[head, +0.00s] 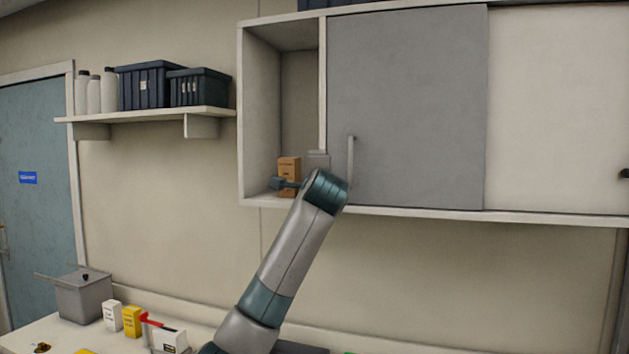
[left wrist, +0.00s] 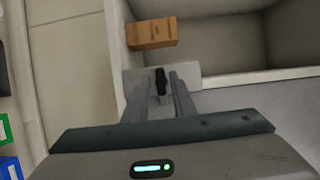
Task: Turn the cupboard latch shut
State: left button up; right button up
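The wall cupboard (head: 400,212) has an open left compartment holding a brown box (head: 289,165), which also shows in the left wrist view (left wrist: 152,33). In the left wrist view, a small black latch knob (left wrist: 161,80) stands in front of a pale plate (left wrist: 203,72) at the cupboard edge. My left gripper (left wrist: 160,84) is open, its two fingers on either side of the knob with gaps visible. In the head view my left arm rises to the cupboard's lower edge and hides most of the gripper and the latch. My right gripper is not in view.
A grey cupboard door (head: 410,110) with a vertical handle (head: 351,160) is just right of the opening. A shelf (head: 150,115) with bottles and dark crates is at left. Below, a bench holds a grey bin (head: 84,298) and small boxes (head: 132,321).

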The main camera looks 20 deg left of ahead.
pick_arm(q)
jog(key=shift+s, duration=0.15)
jog(key=b+v, duration=0.8)
jog(key=v, duration=0.9)
dwell(0.3)
